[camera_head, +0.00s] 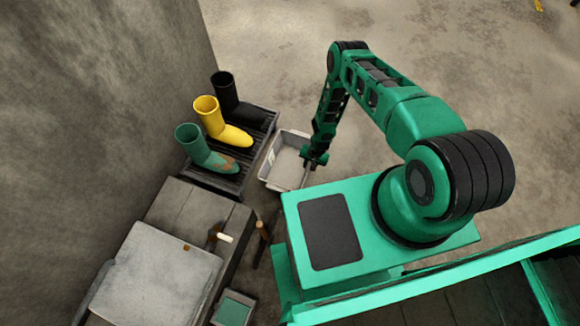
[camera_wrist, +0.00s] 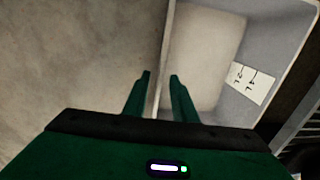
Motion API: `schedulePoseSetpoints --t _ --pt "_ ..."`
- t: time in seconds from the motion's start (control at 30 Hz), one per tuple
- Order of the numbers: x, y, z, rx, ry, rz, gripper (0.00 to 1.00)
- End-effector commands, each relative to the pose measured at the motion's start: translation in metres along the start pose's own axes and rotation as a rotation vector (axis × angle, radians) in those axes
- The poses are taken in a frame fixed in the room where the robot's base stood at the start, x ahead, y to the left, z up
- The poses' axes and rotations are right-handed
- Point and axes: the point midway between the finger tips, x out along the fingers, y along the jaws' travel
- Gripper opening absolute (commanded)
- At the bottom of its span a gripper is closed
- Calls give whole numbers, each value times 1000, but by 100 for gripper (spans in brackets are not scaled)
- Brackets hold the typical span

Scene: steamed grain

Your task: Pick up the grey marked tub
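The grey tub (camera_head: 279,185) sits on the floor right of the boot rack, with a white label on its inner left wall. In the wrist view the tub (camera_wrist: 278,48) fills the upper right, and its white label (camera_wrist: 250,83) bears black marks. Its inside shows a pale, flat surface. My gripper (camera_head: 308,163) is low at the tub's right side. In the wrist view my gripper (camera_wrist: 160,76) is open, one finger outside the tub and one on the inner side, with the rim between them. A gap shows beside the rim.
A dark slatted rack (camera_head: 228,180) holds black (camera_head: 232,105), yellow (camera_head: 218,125) and green (camera_head: 203,150) boots, close left of the tub. A grey bench (camera_head: 165,270) stands at lower left, with a wooden-handled tool (camera_head: 262,232) near it. Open floor lies behind the tub.

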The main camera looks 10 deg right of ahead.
Motion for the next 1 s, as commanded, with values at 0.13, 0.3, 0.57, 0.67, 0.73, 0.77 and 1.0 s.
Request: schedulePoseSetpoints --t 0.13,0.3,0.57,0.67,0.73,0.77,1.0 --pt "0 0 0 0 0 0 1" --pt "0 0 0 0 0 0 0" --pt "0 0 0 0 0 0 0" --pt "0 0 0 0 0 0 0" --pt "0 0 0 0 0 0 0" --pt "0 0 0 0 0 0 0" --pt "0 0 0 0 0 0 0"
